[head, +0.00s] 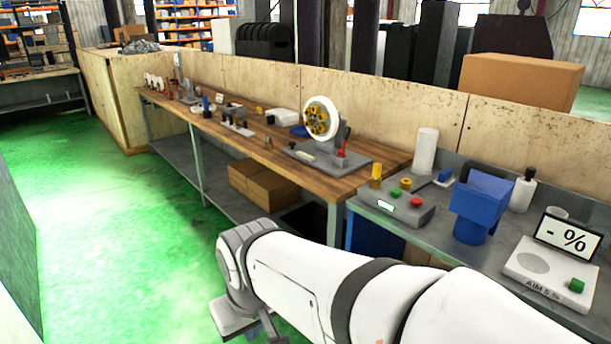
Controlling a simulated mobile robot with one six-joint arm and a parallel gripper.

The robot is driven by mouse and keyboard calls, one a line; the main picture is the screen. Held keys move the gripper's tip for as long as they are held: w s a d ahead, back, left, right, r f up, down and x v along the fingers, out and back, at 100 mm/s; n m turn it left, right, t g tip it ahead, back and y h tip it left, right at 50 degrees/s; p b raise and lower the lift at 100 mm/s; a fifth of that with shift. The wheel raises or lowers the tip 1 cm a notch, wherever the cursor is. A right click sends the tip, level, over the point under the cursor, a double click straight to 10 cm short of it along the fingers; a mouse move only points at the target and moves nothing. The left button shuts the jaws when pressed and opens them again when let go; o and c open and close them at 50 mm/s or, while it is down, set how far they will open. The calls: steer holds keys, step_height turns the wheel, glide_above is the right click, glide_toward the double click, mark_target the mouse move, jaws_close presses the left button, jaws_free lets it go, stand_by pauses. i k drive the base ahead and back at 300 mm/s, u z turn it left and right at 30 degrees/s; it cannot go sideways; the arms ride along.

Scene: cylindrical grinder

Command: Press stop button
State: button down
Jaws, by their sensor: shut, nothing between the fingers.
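A grey control box (392,207) sits on the metal bench at the right. On its top are a red button (416,202), a green button (396,193) and a yellow button (406,183). The red button looks like the stop button, but I cannot read a label for it. My gripper (266,328) is low at the bottom edge, left of the box and well apart from it. It is shut and holds nothing; its tips are partly hidden or cut off.
A yellow cylinder (376,171) stands behind the box. A blue bin (480,207), a white scale (550,272) and a dark-capped bottle (523,192) stand to its right. A wooden workbench (375,181) with a wheel device (320,119) is to the left. Green floor (120,230) is clear.

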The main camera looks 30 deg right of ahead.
mark_target(415, 201)
steer(key=z, duration=0.75)
steer(key=i, duration=1.6)
steer(key=z, duration=0.9)
steer(key=k, duration=0.8)
steer(key=z, duration=0.1)
steer(key=i, duration=0.85)
steer(key=u, duration=0.05)
